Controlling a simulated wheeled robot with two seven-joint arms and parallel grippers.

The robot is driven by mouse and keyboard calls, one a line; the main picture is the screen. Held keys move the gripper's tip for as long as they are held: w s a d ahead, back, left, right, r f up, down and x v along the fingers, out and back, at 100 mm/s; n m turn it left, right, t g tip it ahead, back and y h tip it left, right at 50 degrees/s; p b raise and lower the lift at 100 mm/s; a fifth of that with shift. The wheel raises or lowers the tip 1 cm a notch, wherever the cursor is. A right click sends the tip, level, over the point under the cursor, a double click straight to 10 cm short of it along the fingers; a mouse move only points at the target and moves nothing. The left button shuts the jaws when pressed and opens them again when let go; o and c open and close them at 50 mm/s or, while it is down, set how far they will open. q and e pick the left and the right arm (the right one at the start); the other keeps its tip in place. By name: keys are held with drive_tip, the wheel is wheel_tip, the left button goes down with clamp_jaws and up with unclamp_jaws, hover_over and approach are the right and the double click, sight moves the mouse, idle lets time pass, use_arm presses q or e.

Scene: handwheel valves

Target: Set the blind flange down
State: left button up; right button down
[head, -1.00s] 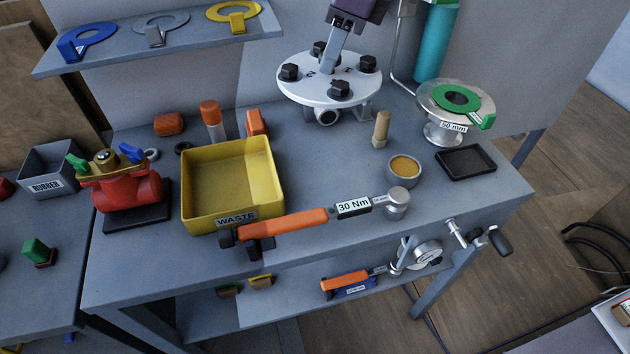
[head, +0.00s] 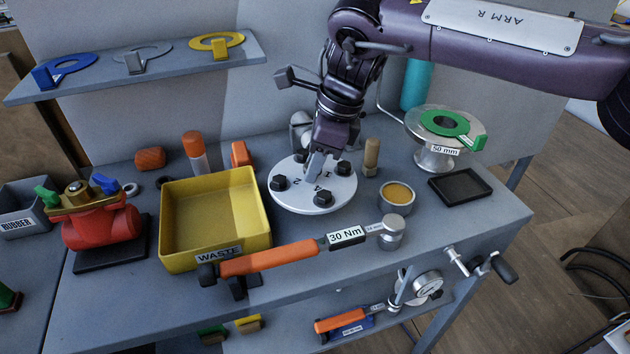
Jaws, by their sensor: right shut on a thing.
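The blind flange (head: 311,198) is a round white disc with numbers and dark bolt heads on its upper face, in the middle of the head view. My right gripper (head: 318,166) comes down on it from above and is shut on its raised middle part, which the fingers mostly hide. The flange looks about level, low over the bench (head: 420,262) between the yellow bin and the small cup. I cannot tell whether its underside touches the bench. My left gripper is not in view.
A yellow waste bin (head: 214,257) stands close left of the flange. An orange-handled torque wrench (head: 270,258) lies in front. A grey pipe fitting (head: 301,125) is behind.

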wheel_tip(320, 180, down, 4)
drive_tip(key=shift+r, duration=0.2)
drive_tip(key=shift+f, duration=0.3)
drive_tip(key=c, duration=1.1)
unclamp_jaws()
drive_tip(key=shift+s+f, duration=0.1)
drive_tip(key=shift+f, duration=0.05)
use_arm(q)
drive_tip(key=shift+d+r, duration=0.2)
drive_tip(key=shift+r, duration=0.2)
